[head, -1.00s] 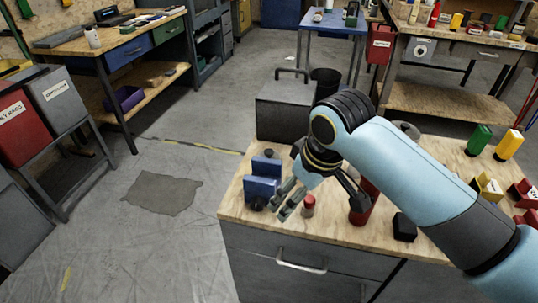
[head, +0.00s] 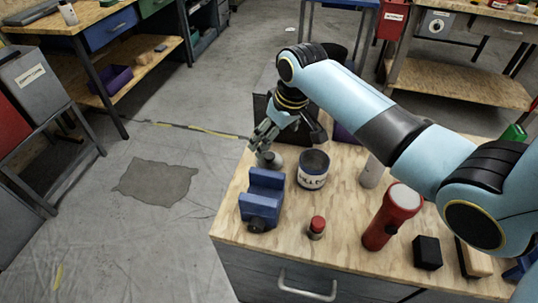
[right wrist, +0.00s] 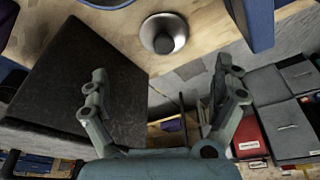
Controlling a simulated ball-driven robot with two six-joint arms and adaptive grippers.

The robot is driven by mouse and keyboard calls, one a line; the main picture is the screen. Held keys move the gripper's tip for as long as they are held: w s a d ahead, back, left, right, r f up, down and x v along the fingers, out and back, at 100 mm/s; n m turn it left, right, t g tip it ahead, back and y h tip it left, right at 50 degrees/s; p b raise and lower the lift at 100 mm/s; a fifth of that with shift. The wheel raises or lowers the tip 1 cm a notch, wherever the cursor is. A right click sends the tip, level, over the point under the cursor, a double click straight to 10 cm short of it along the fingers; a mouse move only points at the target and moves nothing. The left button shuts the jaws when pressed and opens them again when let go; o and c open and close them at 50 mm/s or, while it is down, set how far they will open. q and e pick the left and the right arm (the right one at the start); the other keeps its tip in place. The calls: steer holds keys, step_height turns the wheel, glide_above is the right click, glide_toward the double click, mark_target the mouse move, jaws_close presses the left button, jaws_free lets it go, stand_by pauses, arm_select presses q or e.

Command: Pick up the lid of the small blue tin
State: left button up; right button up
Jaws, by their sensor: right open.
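The small blue tin (head: 313,172) stands on the wooden bench top, with a white label and a dark, open-looking top. A grey round lid (head: 270,161) with a dark knob lies apart from it, to its left, behind the blue vise (head: 262,196). My right gripper (head: 264,140) is just beyond the lid, near the bench's far left edge. In the right wrist view the gripper (right wrist: 160,72) is open and empty, and the lid (right wrist: 163,35) shows whole with its knob up, ahead of the fingertips and not between them. My left gripper is not in view.
A small red-capped bottle (head: 317,228), a red flashlight (head: 392,215) and a black block (head: 427,252) stand on the nearer bench. A dark box (right wrist: 85,85) is close beside one finger in the right wrist view. The floor left of the bench is open.

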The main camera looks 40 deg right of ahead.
mark_target(270, 155)
steer(key=shift+x, duration=1.2)
steer(key=shift+a+f, duration=0.15)
steer(key=shift+f, duration=0.15)
steer(key=b+x, duration=0.1)
steer(key=x, duration=0.4)
steer(key=shift+a, duration=0.15)
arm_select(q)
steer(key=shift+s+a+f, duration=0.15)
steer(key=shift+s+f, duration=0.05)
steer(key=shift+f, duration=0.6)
arm_select(e)
steer(key=shift+s, duration=0.1)
steer(key=shift+c, duration=0.5)
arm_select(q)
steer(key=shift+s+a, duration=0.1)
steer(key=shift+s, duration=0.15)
arm_select(e)
steer(key=c, duration=1)
